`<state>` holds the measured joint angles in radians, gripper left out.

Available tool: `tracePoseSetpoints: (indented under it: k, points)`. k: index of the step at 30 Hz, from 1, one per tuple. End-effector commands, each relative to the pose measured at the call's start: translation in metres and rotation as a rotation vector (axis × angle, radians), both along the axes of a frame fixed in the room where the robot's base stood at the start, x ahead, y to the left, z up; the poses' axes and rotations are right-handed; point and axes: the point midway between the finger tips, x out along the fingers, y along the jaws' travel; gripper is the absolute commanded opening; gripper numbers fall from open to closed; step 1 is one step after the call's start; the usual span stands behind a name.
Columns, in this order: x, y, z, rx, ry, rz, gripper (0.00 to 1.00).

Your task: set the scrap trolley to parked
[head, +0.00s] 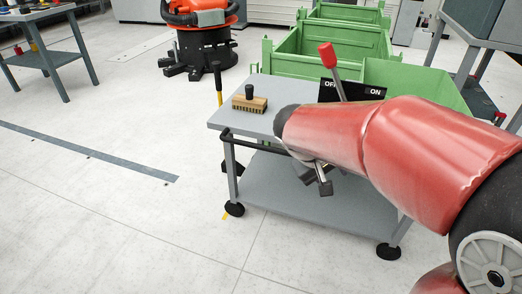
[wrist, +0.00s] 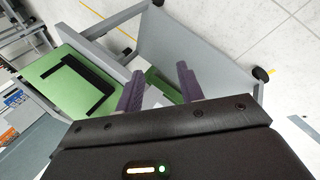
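A grey two-shelf trolley (head: 290,190) stands on black castors in the head view; I cannot tell for sure that it is the scrap trolley. It has a dark push bar (head: 250,140) on its near side. A lever with a red knob (head: 327,55) rises at its top, leaning left toward the OFF side of a black OFF/ON plate (head: 368,92). My gripper (head: 319,182) is at the trolley's near side, partly hidden by my red arm. The wrist view shows my gripper (wrist: 158,82) with its two purple fingers apart and nothing between them.
Green crates (head: 330,42) stand behind. An orange-black machine (head: 203,38) stands at the back, and a grey table (head: 48,50) at the left. My arm covers the trolley's right part.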

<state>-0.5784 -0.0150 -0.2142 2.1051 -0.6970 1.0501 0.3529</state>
Motion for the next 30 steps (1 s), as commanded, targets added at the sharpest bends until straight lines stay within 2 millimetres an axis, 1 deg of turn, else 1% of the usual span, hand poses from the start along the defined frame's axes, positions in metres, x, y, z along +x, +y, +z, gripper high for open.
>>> tracePoseSetpoints:
  k: [1, 2, 3, 5, 6, 8, 9, 12, 15, 16, 18, 21, 23, 30]
  points:
    - [0.019, 0.018, -0.013, -0.081, 0.001, 0.045, 0.38]
    - [0.03, 0.026, -0.017, -0.131, -0.007, 0.067, 0.38]
    - [0.044, 0.039, -0.023, -0.195, -0.022, 0.097, 0.38]
    - [0.065, 0.062, -0.03, -0.294, -0.054, 0.15, 0.38]
    - [0.077, 0.079, -0.036, -0.359, -0.081, 0.187, 0.38]
    - [0.092, 0.107, -0.043, -0.45, -0.127, 0.244, 0.38]
    - [0.101, 0.125, -0.047, -0.507, -0.16, 0.281, 0.38]
    - [0.116, 0.168, -0.056, -0.62, -0.243, 0.364, 0.38]
    - [0.123, 0.201, -0.062, -0.696, -0.309, 0.427, 0.38]
    - [0.124, 0.208, -0.063, -0.709, -0.325, 0.44, 0.38]
    - [0.126, 0.219, -0.065, -0.732, -0.348, 0.461, 0.38]
    - [0.13, 0.222, -0.066, -0.745, -0.362, 0.472, 0.38]
    - [0.135, 0.217, -0.066, -0.746, -0.362, 0.47, 0.38]
    - [0.165, 0.192, -0.074, -0.745, -0.359, 0.469, 0.38]
